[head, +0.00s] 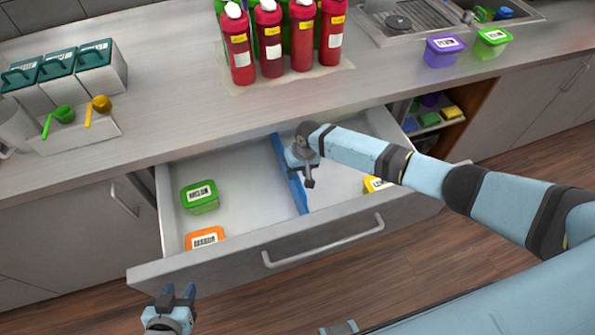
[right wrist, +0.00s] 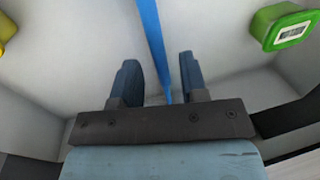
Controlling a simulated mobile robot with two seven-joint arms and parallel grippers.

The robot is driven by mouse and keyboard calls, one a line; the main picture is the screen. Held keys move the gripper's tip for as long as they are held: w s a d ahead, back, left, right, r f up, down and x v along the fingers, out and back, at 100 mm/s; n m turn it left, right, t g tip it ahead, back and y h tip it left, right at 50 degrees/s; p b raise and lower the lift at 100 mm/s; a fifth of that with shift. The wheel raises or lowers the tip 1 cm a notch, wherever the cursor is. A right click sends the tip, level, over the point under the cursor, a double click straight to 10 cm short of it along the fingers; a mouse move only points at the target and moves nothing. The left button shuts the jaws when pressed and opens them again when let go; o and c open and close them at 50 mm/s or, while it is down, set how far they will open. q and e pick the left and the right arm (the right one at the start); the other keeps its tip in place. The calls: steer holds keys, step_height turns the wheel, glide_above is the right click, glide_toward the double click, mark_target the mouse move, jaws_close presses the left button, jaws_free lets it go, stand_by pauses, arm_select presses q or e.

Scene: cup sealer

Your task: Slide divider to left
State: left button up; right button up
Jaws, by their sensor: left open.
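A thin blue divider (head: 290,175) stands in the open drawer (head: 240,180), running from its back toward its front. My right gripper (head: 308,178) is over the divider and hides part of it. In the right wrist view the right gripper's fingers (right wrist: 160,78) are apart. The blue divider (right wrist: 153,40) runs through the gap between them, nearer the right finger; how deep it sits between them I cannot tell. My left gripper (head: 178,292) is open and empty, in front of the drawer's front left corner.
Left of the divider are a green container (head: 200,198) and an orange one (head: 206,238); a yellow one (head: 376,184) is to its right, partly behind my arm. Red bottles (head: 270,40) stand on the counter (head: 180,85) above. The drawer handle (head: 320,244) sticks out in front.

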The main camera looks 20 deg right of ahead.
steer(key=shift+f, duration=0.25)
jaws_close()
steer(key=a, duration=1.2)
steer(key=shift+s+a, duration=0.3)
jaws_free()
steer(key=shift+a, duration=0.15)
steer(key=shift+r, duration=0.1)
